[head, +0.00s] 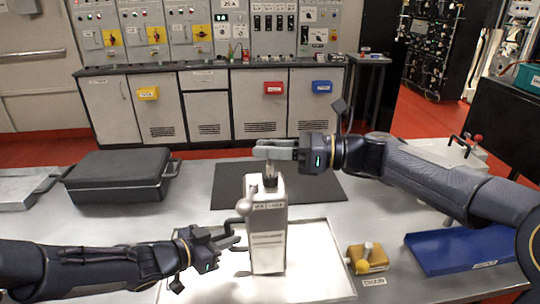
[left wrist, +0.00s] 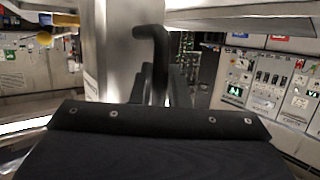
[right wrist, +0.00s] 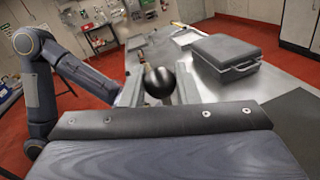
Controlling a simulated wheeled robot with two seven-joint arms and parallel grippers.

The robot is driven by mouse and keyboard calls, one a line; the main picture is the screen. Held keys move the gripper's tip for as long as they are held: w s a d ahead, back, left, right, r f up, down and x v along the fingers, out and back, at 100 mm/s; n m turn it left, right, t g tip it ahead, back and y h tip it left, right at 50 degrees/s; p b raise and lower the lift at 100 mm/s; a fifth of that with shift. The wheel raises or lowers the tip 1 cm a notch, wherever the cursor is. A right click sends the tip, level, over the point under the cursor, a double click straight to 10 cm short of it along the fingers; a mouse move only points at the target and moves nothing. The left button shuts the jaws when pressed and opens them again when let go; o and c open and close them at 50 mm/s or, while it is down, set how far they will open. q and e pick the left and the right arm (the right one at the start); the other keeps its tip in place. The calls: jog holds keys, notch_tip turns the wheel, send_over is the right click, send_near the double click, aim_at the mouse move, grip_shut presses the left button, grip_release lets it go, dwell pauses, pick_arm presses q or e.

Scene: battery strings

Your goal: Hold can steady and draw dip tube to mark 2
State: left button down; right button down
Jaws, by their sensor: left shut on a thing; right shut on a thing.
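A tall pale can (head: 268,240) stands upright on a bright white panel, with labels on its front. It also shows in the left wrist view (left wrist: 115,45). Its hooked side handle (head: 243,206) shows dark in the left wrist view (left wrist: 157,62). My left gripper (head: 232,241) is shut on the handle at the can's left side. My right gripper (head: 262,150) is above the can, shut on the top of the dip tube. A dark round knob (right wrist: 159,86) shows between its fingers. A short dark piece (head: 270,179) shows at the can's mouth; no marks are readable.
The bright panel (head: 325,265) has a raised rim. A black case (head: 118,175) lies at the left, a dark mat (head: 225,182) behind the can. A yellow block (head: 368,260) and a blue tray (head: 460,250) are at the right. My right arm crosses above the table.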

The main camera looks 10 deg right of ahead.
aim_at(270, 141)
pick_arm(q)
jog(key=shift+s+a+f, duration=0.1)
jog(key=shift+f, duration=0.25)
pick_arm(e)
notch_tip(270, 141, up, 4)
jog(key=shift+r, duration=0.25)
jog(key=c, duration=1.1)
grip_release()
jog(key=shift+f, duration=0.1)
jog(key=shift+c, duration=0.2)
pick_arm(q)
jog(key=shift+r, duration=0.1)
jog(key=shift+r, duration=0.1)
pick_arm(e)
jog(key=v, duration=1.2)
jog(key=shift+d, duration=0.1)
pick_arm(q)
jog(key=c, duration=1.3)
grip_release()
jog(key=shift+r, duration=0.1)
